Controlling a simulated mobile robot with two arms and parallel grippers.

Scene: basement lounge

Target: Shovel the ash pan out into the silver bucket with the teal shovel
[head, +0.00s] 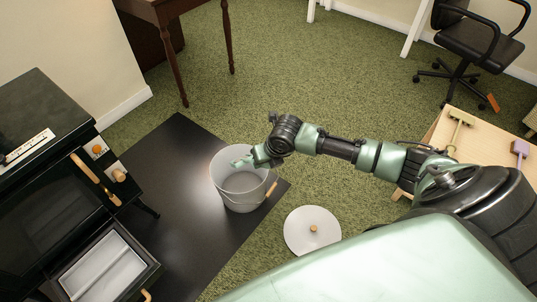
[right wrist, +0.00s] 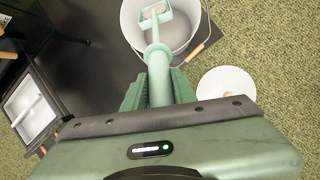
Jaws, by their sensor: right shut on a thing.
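The silver bucket (head: 222,198) stands upright on a black mat, its wire handle with a wooden grip hanging to the right. My left gripper is not in view.
A white round lid with a wooden knob (head: 312,244) lies on the green carpet right of the bucket. The black stove (head: 35,110) fills the left. A low wooden table (head: 486,145) with brush-like tools stands right. The black mat (head: 180,235) is bare between stove and bucket.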

